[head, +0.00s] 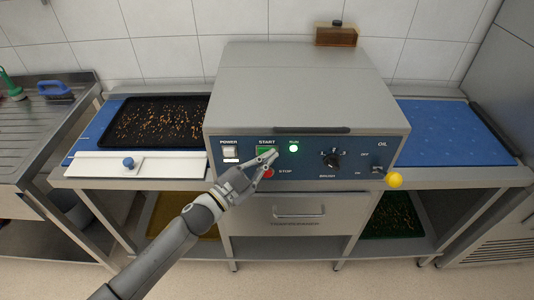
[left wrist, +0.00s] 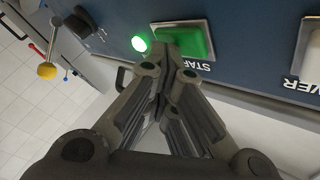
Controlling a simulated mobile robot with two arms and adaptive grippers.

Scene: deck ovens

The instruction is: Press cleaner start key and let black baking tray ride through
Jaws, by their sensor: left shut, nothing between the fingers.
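The tray cleaner (head: 300,87) is a grey box with a dark blue front panel. Its green start key (head: 264,150) is under the fingertips of my left gripper (head: 274,154), which is shut and empty. In the left wrist view the fingertips (left wrist: 170,62) are at the edge of the green key (left wrist: 193,42) and seem to touch it. The green run lamp (head: 294,148) is lit. The black baking tray (head: 152,101), strewn with brown crumbs, lies on the blue infeed belt (head: 95,133) left of the cleaner, its right end against the housing. My right gripper is out of view.
A blue outfeed belt (head: 455,130) on the right is empty, with a dark bar at its far edge. A white guide plate with a blue knob (head: 128,163) lies along the infeed front. A red stop key (head: 268,173), brush dial (head: 331,157) and yellow-ball lever (head: 394,180) are nearby.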

